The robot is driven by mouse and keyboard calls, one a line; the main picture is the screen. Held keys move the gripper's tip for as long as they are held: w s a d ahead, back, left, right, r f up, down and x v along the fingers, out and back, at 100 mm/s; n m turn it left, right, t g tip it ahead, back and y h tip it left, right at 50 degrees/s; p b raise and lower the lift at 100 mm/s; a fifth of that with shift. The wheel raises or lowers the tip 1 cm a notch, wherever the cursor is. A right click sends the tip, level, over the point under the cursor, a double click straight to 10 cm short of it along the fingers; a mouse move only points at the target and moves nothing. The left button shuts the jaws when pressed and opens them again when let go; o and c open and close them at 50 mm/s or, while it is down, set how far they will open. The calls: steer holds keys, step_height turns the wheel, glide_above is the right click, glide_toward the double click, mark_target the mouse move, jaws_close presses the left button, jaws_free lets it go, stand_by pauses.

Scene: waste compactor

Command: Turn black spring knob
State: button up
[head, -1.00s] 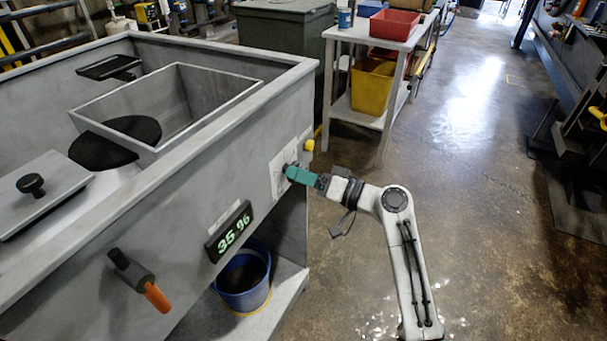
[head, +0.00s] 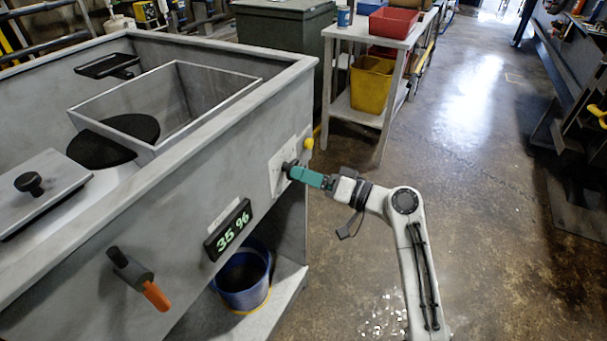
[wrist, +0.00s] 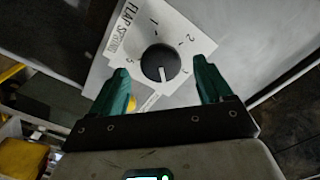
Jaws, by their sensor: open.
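The black spring knob (wrist: 160,64) is round, on a white dial plate marked FLAP SPRING with numbers around it. Its white pointer line is turned towards the bottom of the wrist view. In the head view the dark knob (head: 287,167) shows on the compactor's side panel, partly hidden by my gripper. My gripper (wrist: 161,70) has green fingers, open, one on each side of the knob, with a visible gap to it. In the head view my gripper (head: 296,172) is right in front of the dial plate (head: 279,172).
A display (head: 229,231) reading 35 % and an orange-handled lever (head: 150,286) are on the same panel. A yellow button (head: 309,143) is just beyond the dial. A blue bucket (head: 242,290) stands below.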

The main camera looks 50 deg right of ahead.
steer(key=v, duration=0.9)
stand_by(0.3)
steer(key=s+a+f+n+g+p, duration=0.3)
steer(key=s+a+f+g+p, duration=0.15)
steer(key=a+f+g, duration=0.6)
steer(key=s+a+n+g+h+p, duration=0.1)
steer(key=s+a+g+h+p, duration=0.1)
steer(key=s, duration=0.5)
steer(key=s+a+n+g+h+p, duration=0.1)
steer(key=s+a+g+h+p, duration=0.1)
steer(key=s+g, duration=0.2)
steer(key=s, duration=0.2)
steer(key=shift+s+a+n+h+p, duration=0.3)
steer(key=shift+s+h, duration=0.1)
steer(key=shift+r, duration=0.15)
steer(key=shift+c, duration=0.3)
jaws_close()
